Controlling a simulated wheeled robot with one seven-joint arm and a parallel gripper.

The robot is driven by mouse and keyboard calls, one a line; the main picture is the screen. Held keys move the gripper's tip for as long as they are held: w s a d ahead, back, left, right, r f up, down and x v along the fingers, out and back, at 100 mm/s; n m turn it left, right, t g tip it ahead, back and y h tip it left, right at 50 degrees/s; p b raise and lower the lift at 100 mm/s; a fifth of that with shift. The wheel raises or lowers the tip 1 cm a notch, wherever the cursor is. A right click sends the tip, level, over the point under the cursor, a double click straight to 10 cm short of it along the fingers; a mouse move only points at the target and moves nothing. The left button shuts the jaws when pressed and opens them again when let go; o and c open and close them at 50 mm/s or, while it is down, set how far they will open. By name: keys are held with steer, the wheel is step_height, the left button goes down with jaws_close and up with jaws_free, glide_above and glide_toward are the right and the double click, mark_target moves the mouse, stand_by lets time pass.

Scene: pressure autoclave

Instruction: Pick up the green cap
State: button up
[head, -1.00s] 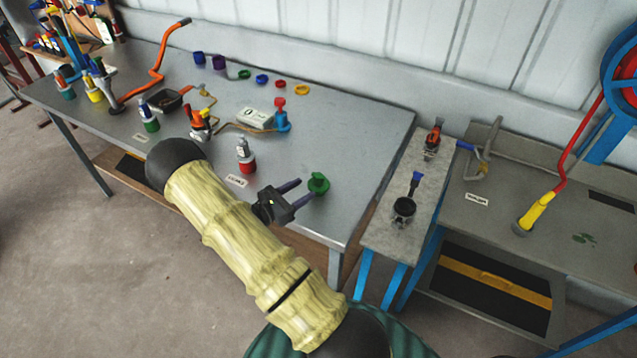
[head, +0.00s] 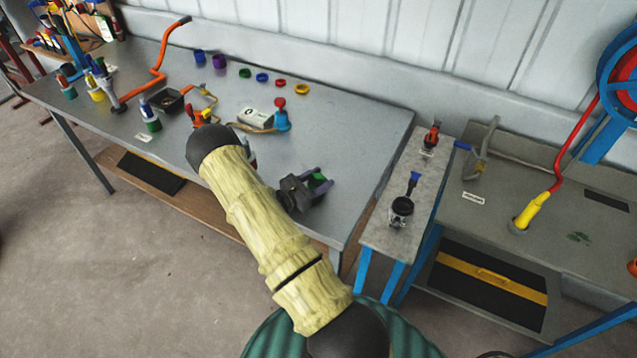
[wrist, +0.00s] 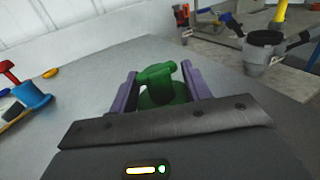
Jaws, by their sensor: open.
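The green cap (wrist: 163,88) has a round base and a T-shaped top and sits near the right end of the grey table. My gripper (wrist: 160,92) is open, with one purple finger on each side of the cap in the wrist view. I cannot tell whether either finger touches it. In the head view my gripper (head: 319,176) reaches over the table's right part, and the green cap (head: 317,180) shows between the fingers, partly hidden by them.
Several coloured rings lie along the table's back. The table around the cap is clear.

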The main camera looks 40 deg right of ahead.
mark_target(318, 175)
stand_by(0.5)
jaws_close()
steer(key=shift+r, duration=0.1)
step_height(318, 175, up, 10)
steer(key=shift+f+b, duration=0.1)
steer(key=shift+b, duration=0.75)
